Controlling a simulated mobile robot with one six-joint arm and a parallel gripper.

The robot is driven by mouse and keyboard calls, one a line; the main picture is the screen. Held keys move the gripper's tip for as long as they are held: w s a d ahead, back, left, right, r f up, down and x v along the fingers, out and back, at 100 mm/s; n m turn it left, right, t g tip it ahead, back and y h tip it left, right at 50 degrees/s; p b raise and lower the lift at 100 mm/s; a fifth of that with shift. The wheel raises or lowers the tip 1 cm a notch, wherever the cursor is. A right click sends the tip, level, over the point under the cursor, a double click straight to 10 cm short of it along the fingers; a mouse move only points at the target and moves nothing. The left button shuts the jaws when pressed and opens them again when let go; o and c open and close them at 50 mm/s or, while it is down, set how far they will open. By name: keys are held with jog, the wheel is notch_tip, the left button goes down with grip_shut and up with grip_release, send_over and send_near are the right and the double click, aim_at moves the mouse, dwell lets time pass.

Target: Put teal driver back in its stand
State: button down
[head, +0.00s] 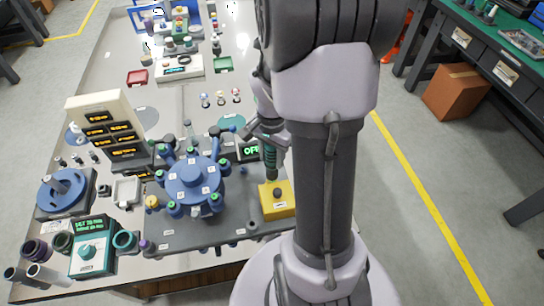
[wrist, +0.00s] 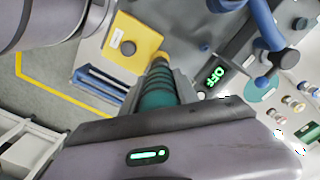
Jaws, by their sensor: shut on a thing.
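The teal driver (head: 270,160) hangs roughly upright below my gripper (head: 268,138) in the head view, its lower end beside the yellow block. In the wrist view the teal ribbed handle (wrist: 157,88) sits between the fingers of my gripper (wrist: 160,98), which is shut on it. The driver's far end points towards the yellow block (wrist: 136,42). A black round part sits on top of the yellow block, which also shows in the head view (head: 284,207). I cannot tell which thing is the driver's stand. Whether the tip touches anything is hidden.
A blue rotary fixture (head: 194,182) with several arms stands left of the driver. A display reading OFF (head: 249,150) is just behind it. A blue slotted piece (wrist: 100,82) lies near the yellow block. A cream panel (head: 105,125) stands at the left.

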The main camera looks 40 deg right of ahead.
jog(key=shift+r+p, duration=0.4)
jog(key=shift+r, duration=0.45)
